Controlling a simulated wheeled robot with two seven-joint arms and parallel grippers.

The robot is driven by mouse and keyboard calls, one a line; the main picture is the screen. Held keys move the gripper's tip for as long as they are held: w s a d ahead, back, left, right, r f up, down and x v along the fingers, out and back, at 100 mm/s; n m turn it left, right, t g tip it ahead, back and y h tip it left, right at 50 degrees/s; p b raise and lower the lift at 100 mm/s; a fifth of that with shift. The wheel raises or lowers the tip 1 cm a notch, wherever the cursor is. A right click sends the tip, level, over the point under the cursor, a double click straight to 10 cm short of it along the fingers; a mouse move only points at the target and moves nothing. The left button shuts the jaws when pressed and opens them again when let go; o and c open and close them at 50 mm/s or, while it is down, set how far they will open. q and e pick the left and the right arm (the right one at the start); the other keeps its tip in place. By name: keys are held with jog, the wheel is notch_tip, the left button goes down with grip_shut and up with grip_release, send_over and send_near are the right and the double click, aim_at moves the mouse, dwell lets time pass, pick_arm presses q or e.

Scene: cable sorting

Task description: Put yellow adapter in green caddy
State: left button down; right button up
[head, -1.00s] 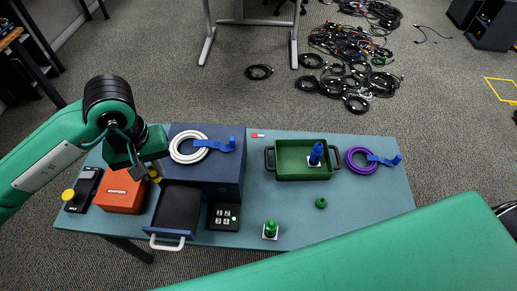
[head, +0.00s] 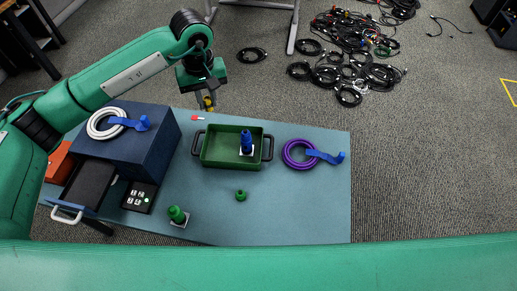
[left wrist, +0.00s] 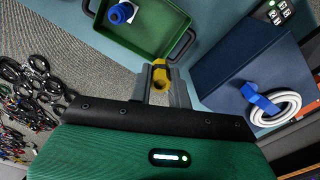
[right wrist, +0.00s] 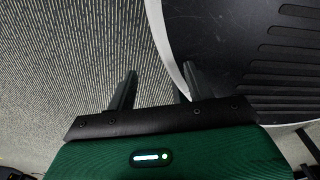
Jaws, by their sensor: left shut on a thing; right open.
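The yellow adapter (left wrist: 161,74) is held between the fingers of my left gripper (left wrist: 163,88). In the head view my left gripper (head: 207,103) is above the table's back edge, behind the green caddy's left end, with a bit of yellow at its tips. The green caddy (head: 215,160) has dark side handles and holds a blue adapter (head: 246,141) on a white square. The caddy (left wrist: 165,28) is also at the top of the left wrist view, ahead of the fingers. My right gripper (right wrist: 152,85) is open and empty, over carpet and beside a dark rounded surface.
A navy drawer box (head: 150,150) with a white cable coil (head: 92,127) stands left of the caddy. A purple coil (head: 287,155) lies right of it. A green adapter (head: 176,213) and a small green piece (head: 241,195) lie in front. A red piece (head: 197,118) lies near the back edge.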

pick_arm(q)
jog(key=shift+w+d+f, duration=0.15)
jog(key=shift+d+f, duration=0.05)
jog(key=shift+f, duration=0.1)
notch_tip(320, 180, down, 15)
jog(key=p, duration=0.3)
jog(key=shift+r, duration=0.15)
jog(key=shift+f, duration=0.5)
notch_tip(320, 180, down, 3)
jog(key=shift+f+p, duration=0.2)
jog(key=shift+p, duration=0.25)
jog(key=shift+f, duration=0.25)
pick_arm(e)
jog(key=s, duration=0.1)
jog(key=s+r, duration=0.1)
jog(key=s, duration=0.1)
jog(key=shift+s+d+r, duration=0.3)
jog(key=shift+r, duration=0.1)
jog(key=shift+f, duration=0.1)
